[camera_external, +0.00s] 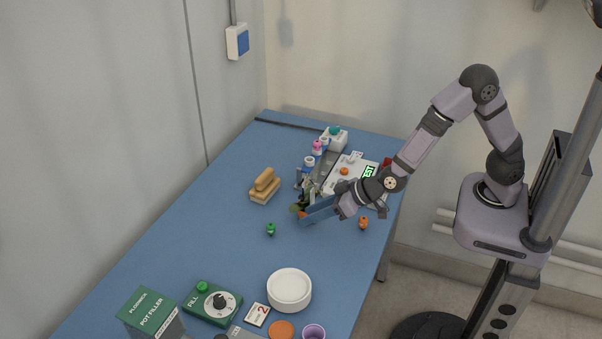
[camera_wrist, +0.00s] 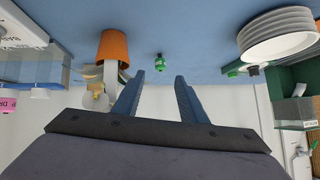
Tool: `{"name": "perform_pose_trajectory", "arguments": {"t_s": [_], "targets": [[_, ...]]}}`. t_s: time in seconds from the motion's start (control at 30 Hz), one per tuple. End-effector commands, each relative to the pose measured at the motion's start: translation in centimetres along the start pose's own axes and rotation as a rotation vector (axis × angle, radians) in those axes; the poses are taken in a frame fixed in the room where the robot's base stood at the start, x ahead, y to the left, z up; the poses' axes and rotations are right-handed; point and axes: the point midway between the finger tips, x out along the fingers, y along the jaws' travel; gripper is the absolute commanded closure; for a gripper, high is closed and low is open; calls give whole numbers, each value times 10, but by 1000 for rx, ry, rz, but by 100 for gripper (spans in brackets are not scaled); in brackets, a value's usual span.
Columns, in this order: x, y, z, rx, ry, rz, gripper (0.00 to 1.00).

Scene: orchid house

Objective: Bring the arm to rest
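My gripper (camera_external: 306,212) is low over the far half of the blue table, with its blue fingers pointing left in the external view. In the wrist view my gripper (camera_wrist: 158,78) has its two fingers apart, with nothing held between them. A small green piece (camera_external: 270,229) lies on the table left of the fingers. That green piece (camera_wrist: 160,62) shows beyond the fingertips in the wrist view, apart from them. An orange pot (camera_wrist: 112,47) appears left of the fingers there. My forearm and wrist partly hide things behind them in the external view.
A scale with a green display (camera_external: 369,171) and several small containers stand behind my gripper. A small orange piece (camera_external: 363,222) lies right of it. A wooden block (camera_external: 265,186), white dishes (camera_external: 289,286) and a green fill box (camera_external: 211,305) are elsewhere. The table's middle is mostly clear.

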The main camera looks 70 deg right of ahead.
Motion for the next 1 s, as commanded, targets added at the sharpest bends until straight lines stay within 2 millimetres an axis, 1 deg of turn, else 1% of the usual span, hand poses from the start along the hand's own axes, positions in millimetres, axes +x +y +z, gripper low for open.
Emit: {"name": "perform_pose_trajectory", "arguments": {"t_s": [0.03,0.13,0.17,0.27,0.37,0.4,0.5,0.6,0.7,0.8,0.9,1.0], "targets": [[-12,9,-6,17,-43,-14,62],[-33,27,-2,30,-149,-37,62],[-40,33,1,32,-184,-40,62],[-69,63,16,32,-310,-33,62],[-106,102,43,22,-458,2,62],[-122,119,55,15,-518,22,62],[-159,153,84,6,-651,73,62],[-191,179,107,2,-755,121,62],[-215,196,122,-1,-829,157,62],[-230,205,131,0,-873,180,62],[-237,210,135,-1,-894,191,62],[-238,210,136,-1,-898,193,62]]}}
